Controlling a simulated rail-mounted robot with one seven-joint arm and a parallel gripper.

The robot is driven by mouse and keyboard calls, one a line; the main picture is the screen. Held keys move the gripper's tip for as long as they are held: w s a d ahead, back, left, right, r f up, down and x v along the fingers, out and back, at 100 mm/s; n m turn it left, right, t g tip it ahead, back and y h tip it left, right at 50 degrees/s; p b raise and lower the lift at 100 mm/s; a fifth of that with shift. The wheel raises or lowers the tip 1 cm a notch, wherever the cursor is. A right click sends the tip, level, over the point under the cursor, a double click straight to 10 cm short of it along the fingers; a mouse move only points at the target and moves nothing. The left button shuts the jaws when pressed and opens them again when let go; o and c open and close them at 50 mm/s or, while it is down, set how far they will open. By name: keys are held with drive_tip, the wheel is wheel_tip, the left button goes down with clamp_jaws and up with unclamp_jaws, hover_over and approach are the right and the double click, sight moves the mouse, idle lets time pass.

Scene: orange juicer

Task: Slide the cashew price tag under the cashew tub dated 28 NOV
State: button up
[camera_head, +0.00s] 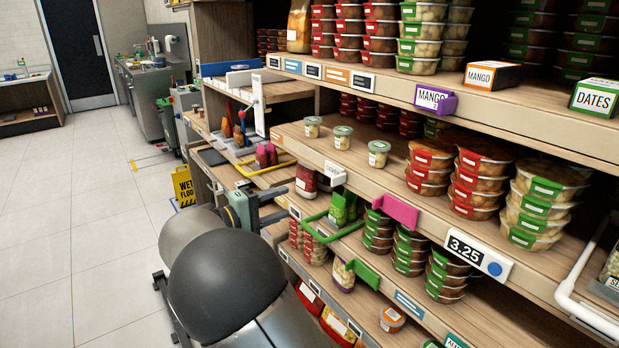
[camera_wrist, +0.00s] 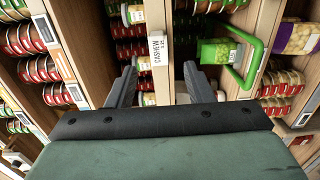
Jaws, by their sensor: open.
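The cashew price tag (camera_wrist: 157,58) is a small white label reading CASHEW on a shelf's front edge in the wrist view. In the head view a white tag (camera_head: 335,173) sits on the middle shelf's edge, its text too small to read. Three small pale tubs with green lids stand on that shelf: a left tub (camera_head: 312,127), a middle tub (camera_head: 343,138) and a right tub (camera_head: 378,154). Their dates are unreadable. My gripper (camera_head: 285,203) is open and empty, left of the tag. In the wrist view my gripper (camera_wrist: 160,73) has its fingers either side of the tag's line, apart from it.
A green frame holder (camera_head: 318,231) projects from the shelf below, near my fingers. A pink tag (camera_head: 395,211) and a green bracket (camera_head: 364,273) stick out to the right. Stacked red-label tubs (camera_head: 430,165) stand right of the small tubs.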

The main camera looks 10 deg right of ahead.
sight(331, 183)
drive_tip(key=p+x, duration=0.1)
drive_tip(key=x, duration=0.7)
drive_tip(key=p+x, duration=0.1)
drive_tip(key=x, duration=0.8)
drive_tip(key=shift+w+r, duration=0.25)
